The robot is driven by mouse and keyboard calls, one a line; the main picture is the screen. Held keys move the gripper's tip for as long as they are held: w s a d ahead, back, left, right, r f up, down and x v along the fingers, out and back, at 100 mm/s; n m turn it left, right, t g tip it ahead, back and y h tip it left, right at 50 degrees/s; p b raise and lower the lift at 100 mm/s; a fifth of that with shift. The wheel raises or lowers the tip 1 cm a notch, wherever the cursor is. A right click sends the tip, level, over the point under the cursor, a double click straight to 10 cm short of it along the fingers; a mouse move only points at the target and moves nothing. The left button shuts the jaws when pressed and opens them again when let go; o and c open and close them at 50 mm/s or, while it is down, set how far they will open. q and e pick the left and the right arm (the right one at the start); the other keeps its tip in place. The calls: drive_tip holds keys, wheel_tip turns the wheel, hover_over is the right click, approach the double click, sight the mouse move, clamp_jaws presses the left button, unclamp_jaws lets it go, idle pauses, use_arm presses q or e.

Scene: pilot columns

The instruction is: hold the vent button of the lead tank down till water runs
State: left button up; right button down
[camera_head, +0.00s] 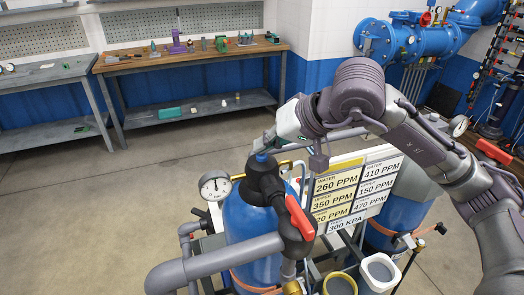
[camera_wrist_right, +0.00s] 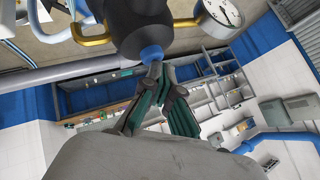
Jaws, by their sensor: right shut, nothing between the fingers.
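The nearer blue tank (camera_head: 250,225) stands upright at the lower centre of the head view, with a black valve head (camera_head: 264,182) and a red lever (camera_head: 299,217). A small blue button (camera_head: 261,157) sits on top of the head. It also shows in the right wrist view (camera_wrist_right: 152,53). My right gripper (camera_head: 263,147) is above it with shut, empty fingers. In the right wrist view its fingertips (camera_wrist_right: 156,68) meet at the button's face; I cannot tell whether the button is pressed in. No running water shows. My left gripper is not in view.
A second blue tank (camera_head: 398,218) stands to the right, behind a board of PPM labels (camera_head: 348,190). A pressure gauge (camera_head: 214,186) stands left of the near tank, and a thick grey pipe (camera_head: 215,262) runs in front.

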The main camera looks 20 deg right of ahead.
sight(265, 155)
idle(0.3)
drive_tip(key=shift+r+p, duration=0.45)
drive_tip(key=shift+r, duration=0.45)
drive_tip(key=shift+r+p, duration=1.4)
drive_tip(key=shift+r, duration=1.2)
drive_tip(key=shift+f, duration=0.1)
